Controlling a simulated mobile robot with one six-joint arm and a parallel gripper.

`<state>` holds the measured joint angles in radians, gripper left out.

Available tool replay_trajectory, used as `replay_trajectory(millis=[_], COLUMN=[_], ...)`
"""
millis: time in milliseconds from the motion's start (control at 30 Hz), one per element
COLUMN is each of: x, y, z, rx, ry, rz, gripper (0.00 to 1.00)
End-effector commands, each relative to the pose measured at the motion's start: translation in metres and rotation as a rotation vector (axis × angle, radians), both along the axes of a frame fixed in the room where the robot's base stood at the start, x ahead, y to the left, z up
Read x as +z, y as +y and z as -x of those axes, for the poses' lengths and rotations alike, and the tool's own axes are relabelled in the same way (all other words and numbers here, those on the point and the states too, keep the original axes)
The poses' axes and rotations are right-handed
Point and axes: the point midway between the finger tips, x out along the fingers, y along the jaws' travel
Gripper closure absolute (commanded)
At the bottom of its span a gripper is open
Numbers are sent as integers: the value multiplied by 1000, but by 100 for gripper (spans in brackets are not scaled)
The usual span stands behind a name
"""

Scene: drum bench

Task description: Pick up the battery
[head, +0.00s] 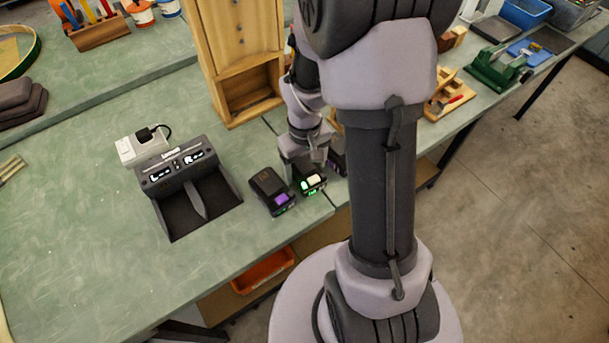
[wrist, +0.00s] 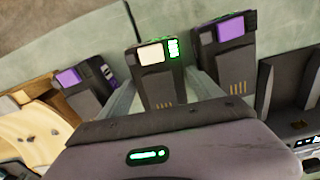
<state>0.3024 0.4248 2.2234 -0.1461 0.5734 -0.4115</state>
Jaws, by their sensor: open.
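Three dark batteries stand in a row on the green bench. The middle battery (head: 311,186) has a cream label and a lit green indicator; it also shows in the wrist view (wrist: 157,78). My gripper (wrist: 160,84) is open, with one finger on each side of this middle battery; I cannot tell whether they touch it. In the head view my gripper (head: 304,160) covers part of it. A purple-label battery (head: 268,187) stands close to its left, and shows on the right in the wrist view (wrist: 232,62). Another purple-label battery (wrist: 85,85) is mostly hidden in the head view.
A dark two-bay charger (head: 188,187) with lit displays stands left of the batteries. A wooden cabinet (head: 236,60) rises behind my gripper. The bench's front edge is close to the batteries.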

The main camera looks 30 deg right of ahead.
Motion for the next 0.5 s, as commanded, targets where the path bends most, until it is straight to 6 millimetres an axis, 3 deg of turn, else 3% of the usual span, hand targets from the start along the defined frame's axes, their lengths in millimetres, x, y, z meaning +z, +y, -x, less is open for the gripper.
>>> replay_trajectory(millis=[33, 200, 500], x=[-8, -5, -5], y=[0, 0, 0], z=[0, 0, 0], rx=[0, 0, 0], ry=[0, -2, -1], rz=[0, 1, 1], gripper=[25, 25, 82])
